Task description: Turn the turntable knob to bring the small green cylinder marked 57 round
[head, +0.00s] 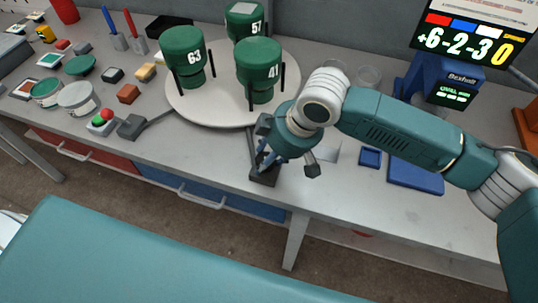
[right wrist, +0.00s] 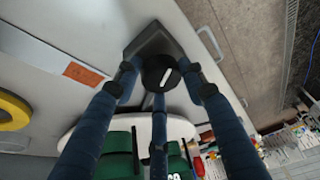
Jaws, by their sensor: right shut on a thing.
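The green cylinder marked 57 (head: 244,22) stands upright at the back of the round white turntable (head: 212,112). Similar green cylinders marked 63 (head: 183,50) and 41 (head: 260,62) stand at its left and front right, between thin black posts. My right gripper (head: 266,160) is at the bench's front edge, in front of the turntable. In the right wrist view its blue fingers are shut around a round black knob (right wrist: 160,76) with a white line, on a dark base (right wrist: 152,42). In the head view the fingers hide the knob. My left gripper is not in view.
A red-and-green button box (head: 102,123) and a dark block (head: 132,127) sit left of the turntable. Jars, blocks and screwdrivers crowd the bench's left side. A blue Bexhall scale (head: 440,85) and blue trays (head: 415,176) are at the right. A display (head: 465,40) stands behind.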

